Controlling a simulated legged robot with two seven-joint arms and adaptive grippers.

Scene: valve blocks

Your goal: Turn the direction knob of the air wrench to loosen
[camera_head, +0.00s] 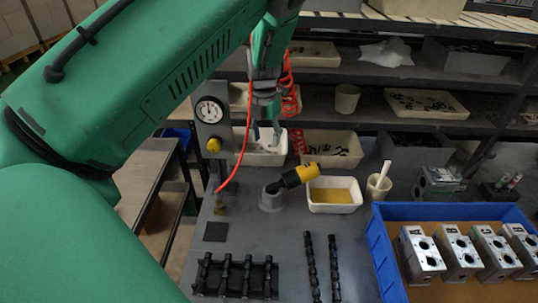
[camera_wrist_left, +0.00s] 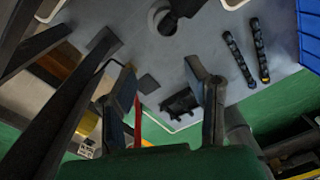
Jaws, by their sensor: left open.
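The air wrench (camera_head: 300,175), with a yellow and black body, leans in a grey round holder (camera_head: 271,200) on the grey bench. Its direction knob is too small to make out. My left gripper (camera_head: 265,137) hangs in front of the shelves, above and behind the wrench in the head view, fingers down. It is open and empty, apart from the wrench. In the left wrist view its two fingers (camera_wrist_left: 160,68) are spread wide over the bench, and a dark part of the wrench (camera_wrist_left: 182,10) shows at the top edge. My right gripper is not in view.
A gauge panel (camera_head: 211,112) with a yellow knob and a red hose (camera_head: 240,155) stand left of the wrench. A white tray (camera_head: 334,207) and a mortar (camera_head: 378,188) are to its right. A blue crate (camera_head: 379,245) holds several metal blocks. Black shafts lie in front.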

